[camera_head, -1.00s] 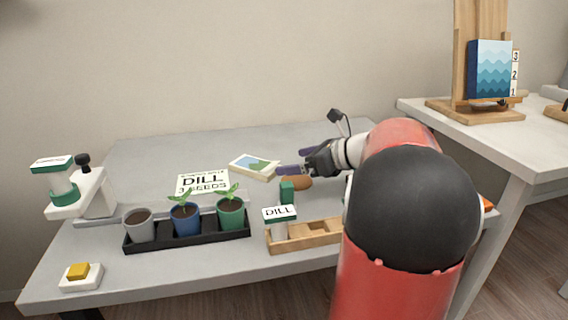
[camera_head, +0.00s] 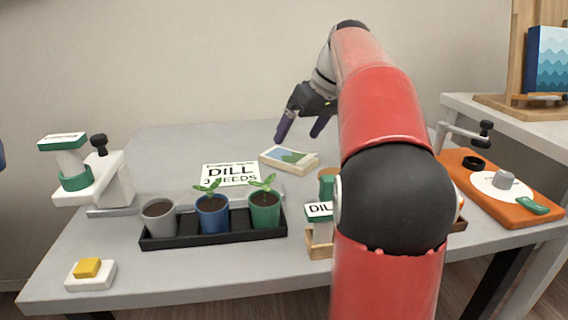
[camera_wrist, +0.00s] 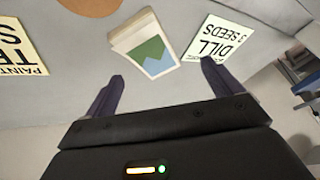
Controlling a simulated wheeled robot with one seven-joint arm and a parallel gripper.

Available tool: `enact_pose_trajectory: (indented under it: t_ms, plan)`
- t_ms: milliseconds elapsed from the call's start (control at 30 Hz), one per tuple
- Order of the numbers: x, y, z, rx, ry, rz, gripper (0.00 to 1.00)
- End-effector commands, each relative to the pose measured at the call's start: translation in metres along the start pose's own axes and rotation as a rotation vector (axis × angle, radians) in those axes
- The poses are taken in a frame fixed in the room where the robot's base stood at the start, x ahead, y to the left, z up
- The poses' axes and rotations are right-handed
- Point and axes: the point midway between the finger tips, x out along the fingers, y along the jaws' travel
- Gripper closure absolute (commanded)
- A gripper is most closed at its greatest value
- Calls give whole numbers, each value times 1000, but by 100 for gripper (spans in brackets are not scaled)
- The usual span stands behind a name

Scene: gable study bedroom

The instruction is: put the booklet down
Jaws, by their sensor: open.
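The booklet (camera_head: 288,159), cream with a green and blue picture on its cover, lies flat on the grey table toward the back. It also shows in the wrist view (camera_wrist: 150,52), a little beyond the fingertips and between their lines. My gripper (camera_head: 300,134) is above the table just behind and over the booklet, its purple fingers spread and pointing down. In the wrist view the fingers (camera_wrist: 162,70) are apart with nothing between them. The gripper does not appear to touch the booklet.
A DILL card (camera_head: 230,174) lies left of the booklet. A black tray (camera_head: 215,236) with several pots stands in front. A wooden box (camera_head: 318,246) is partly hidden by my arm. An orange board (camera_head: 515,212) is at right. Grey table at back left is clear.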

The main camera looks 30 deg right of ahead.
Motion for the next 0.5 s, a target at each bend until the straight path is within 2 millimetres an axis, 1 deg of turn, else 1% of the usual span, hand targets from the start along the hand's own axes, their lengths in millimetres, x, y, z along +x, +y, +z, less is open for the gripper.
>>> enact_pose_trajectory:
  t_ms: [33,100,200,267,500]
  plan:
    - [-1,-1,-1,-94,-17,24,9]
    - [-4,-1,-2,-190,-37,47,9]
    - [-5,-1,-1,-262,-55,61,9]
    - [-1,0,-1,-277,-58,63,9]
    - [26,4,1,-276,-58,62,9]
